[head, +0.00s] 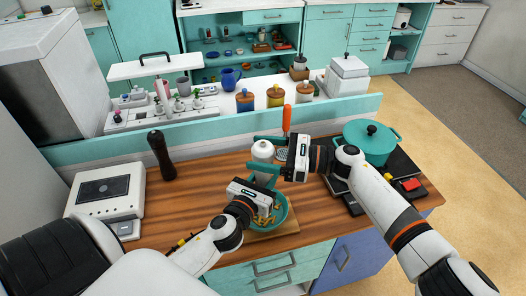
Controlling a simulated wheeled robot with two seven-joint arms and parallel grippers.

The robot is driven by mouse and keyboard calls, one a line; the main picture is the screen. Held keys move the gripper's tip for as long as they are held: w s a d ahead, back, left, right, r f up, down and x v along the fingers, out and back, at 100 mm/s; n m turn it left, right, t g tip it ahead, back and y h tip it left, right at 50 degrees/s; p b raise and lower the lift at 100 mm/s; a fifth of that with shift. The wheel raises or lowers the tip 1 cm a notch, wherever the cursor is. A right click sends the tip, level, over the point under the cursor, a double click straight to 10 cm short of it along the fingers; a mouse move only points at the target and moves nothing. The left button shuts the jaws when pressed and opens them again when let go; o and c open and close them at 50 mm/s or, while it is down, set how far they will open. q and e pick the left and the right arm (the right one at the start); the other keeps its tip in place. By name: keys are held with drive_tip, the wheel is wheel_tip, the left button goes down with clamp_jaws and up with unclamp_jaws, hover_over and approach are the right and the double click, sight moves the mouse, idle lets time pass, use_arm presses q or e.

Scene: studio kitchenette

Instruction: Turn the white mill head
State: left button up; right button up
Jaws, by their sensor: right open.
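The white mill (262,152) is upright just behind the teal bowl (282,217) in the picture; its lower part is hidden. My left gripper (262,181) is at the mill's body and appears shut on it, with its fingertips mostly hidden. My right gripper (266,154) comes in from the right, its teal fingers apart on either side of the mill's rounded head. I cannot tell whether they touch it. Yellowish food lies in the bowl.
The bowl rests on a wooden board (288,228). A dark mill (161,155) and a white appliance (107,189) stand at left. A teal pot (370,145) is on the hob at right. An orange-handled utensil (287,120) stands behind.

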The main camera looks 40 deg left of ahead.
drive_tip(key=c, duration=1)
drive_tip(key=shift+m+t, duration=0.3)
drive_tip(key=shift+t, duration=0.1)
drive_tip(key=m+t, duration=0.2)
drive_tip(key=t, duration=0.1)
drive_tip(key=m+t+y, duration=0.1)
drive_tip(key=m+t, duration=0.1)
drive_tip(key=t, duration=0.1)
drive_tip(key=shift+s+t+y, duration=0.1)
drive_tip(key=shift+t+y, duration=0.2)
drive_tip(key=shift+t, duration=0.1)
drive_tip(key=m+t, duration=0.1)
drive_tip(key=t, duration=0.1)
drive_tip(key=m+t, duration=0.2)
drive_tip(key=shift+s+a+r+t, duration=0.1)
drive_tip(key=shift+a+r+t, duration=0.1)
drive_tip(key=shift+t, duration=0.1)
drive_tip(key=shift+d+f+m+t+h, duration=0.15)
drive_tip(key=shift+m+t+h, duration=1.35)
drive_tip(key=shift+m+t, duration=0.8)
drive_tip(key=shift+w+t, duration=0.2)
drive_tip(key=shift+t, duration=0.4)
